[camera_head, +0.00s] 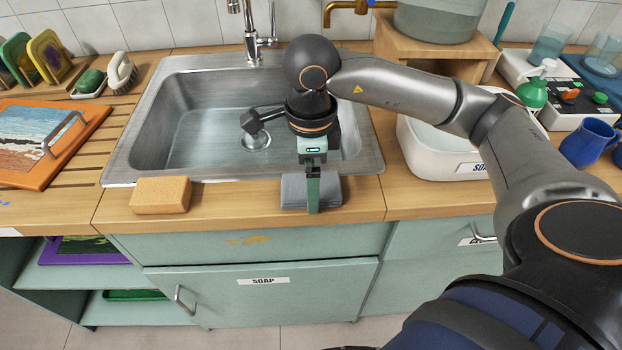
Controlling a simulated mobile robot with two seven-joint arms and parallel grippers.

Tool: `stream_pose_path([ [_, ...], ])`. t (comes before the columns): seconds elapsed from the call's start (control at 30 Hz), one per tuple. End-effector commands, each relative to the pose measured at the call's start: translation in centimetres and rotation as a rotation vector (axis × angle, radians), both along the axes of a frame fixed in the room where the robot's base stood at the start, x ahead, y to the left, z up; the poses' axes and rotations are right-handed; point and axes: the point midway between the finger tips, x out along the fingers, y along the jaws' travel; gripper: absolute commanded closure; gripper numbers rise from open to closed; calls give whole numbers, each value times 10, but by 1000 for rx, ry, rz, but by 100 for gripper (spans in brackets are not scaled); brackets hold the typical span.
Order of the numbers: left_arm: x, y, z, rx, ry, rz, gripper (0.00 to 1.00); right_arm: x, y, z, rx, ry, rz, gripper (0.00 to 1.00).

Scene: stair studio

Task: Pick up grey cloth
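The grey cloth (293,192) lies folded on the wooden counter at the front edge of the sink, right of the sponge. My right gripper (313,205) points down over the cloth. Its green finger covers the cloth's middle and right part. I see the fingers edge-on, so I cannot tell whether they are open or shut, or whether they touch the cloth. My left gripper is not in view.
A yellow-orange sponge (161,195) lies left of the cloth. The metal sink (195,130) is behind it, with a chrome tap (252,35). A white basin (440,160) stands at right, and an orange-framed board (45,140) lies at left.

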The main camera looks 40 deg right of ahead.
Motion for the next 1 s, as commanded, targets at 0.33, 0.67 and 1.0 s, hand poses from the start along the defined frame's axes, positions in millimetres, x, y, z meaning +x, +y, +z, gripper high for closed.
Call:
stream_pose_path([
  [0.33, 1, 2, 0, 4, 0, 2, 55, 0, 0, -4, -1, 1, 0, 8],
  [0.67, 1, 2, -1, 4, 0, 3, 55, 0, 0, -3, 0, 0, 0, 45],
  [1.0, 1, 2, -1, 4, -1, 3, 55, 0, 0, -3, -1, -1, 0, 74],
])
